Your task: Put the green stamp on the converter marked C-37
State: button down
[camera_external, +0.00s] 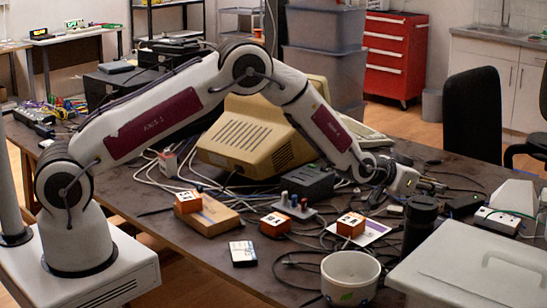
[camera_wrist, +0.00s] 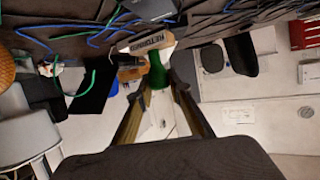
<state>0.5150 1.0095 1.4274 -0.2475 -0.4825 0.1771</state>
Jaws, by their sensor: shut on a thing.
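My gripper (camera_external: 430,186) is stretched out to the right above the table, beyond the black cylinder. In the wrist view my gripper (camera_wrist: 158,88) is shut on the green stamp (camera_wrist: 157,72), whose green part shows between the fingertips. I cannot make out the stamp in the external view. Three orange converters stand apart on the table: a left one (camera_external: 188,202) on a brown box, a middle one (camera_external: 275,224), and a right one (camera_external: 350,226) on a white sheet. Their labels are too small to read, so I cannot tell which is C-37. My gripper touches none of them.
A stamp holder (camera_external: 294,208) stands between the converters. A black cylinder (camera_external: 420,226), white pot (camera_external: 350,279) and grey lidded case (camera_external: 482,268) crowd the front right. A beige monitor (camera_external: 245,135) stands behind. Loose cables cover much of the table (camera_external: 195,250).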

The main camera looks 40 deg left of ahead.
jog(key=shift+f, duration=0.4)
jog(key=shift+f, duration=1.85)
jog(key=shift+f, duration=0.1)
jog(key=c, duration=1.8)
grip_release()
jog(key=shift+c, duration=0.2)
jog(key=shift+s+r, duration=0.15)
jog(key=shift+r, duration=0.05)
jog(key=v, duration=1.1)
jog(key=shift+s+a, duration=0.25)
jog(key=shift+s, duration=0.05)
